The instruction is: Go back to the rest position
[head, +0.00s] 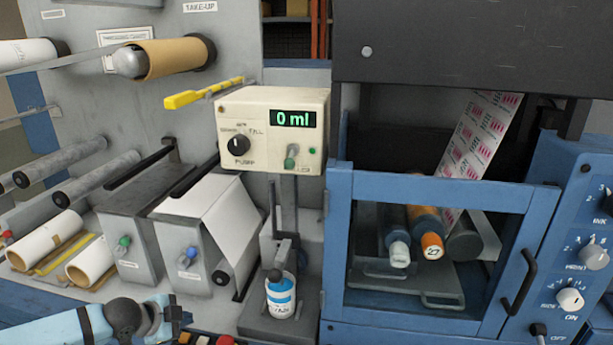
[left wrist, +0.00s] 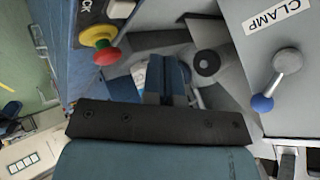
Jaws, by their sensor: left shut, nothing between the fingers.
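My left arm (head: 60,329) comes in at the bottom left of the head view, light blue with a dark joint. My left gripper (head: 180,316) is low in front of the grey clamp boxes, partly cut off by the lower edge. In the left wrist view its fingers (left wrist: 166,80) are together, with nothing seen between them. My right gripper is in neither view.
A grey clamp box (head: 190,255) with a blue-knobbed lever stands beyond my left gripper. A white-and-blue bottle (head: 281,297) stands under the pump unit (head: 270,130), which reads 0 ml. A blue-framed printing unit (head: 435,185) stands right. A red button (left wrist: 107,56) is near.

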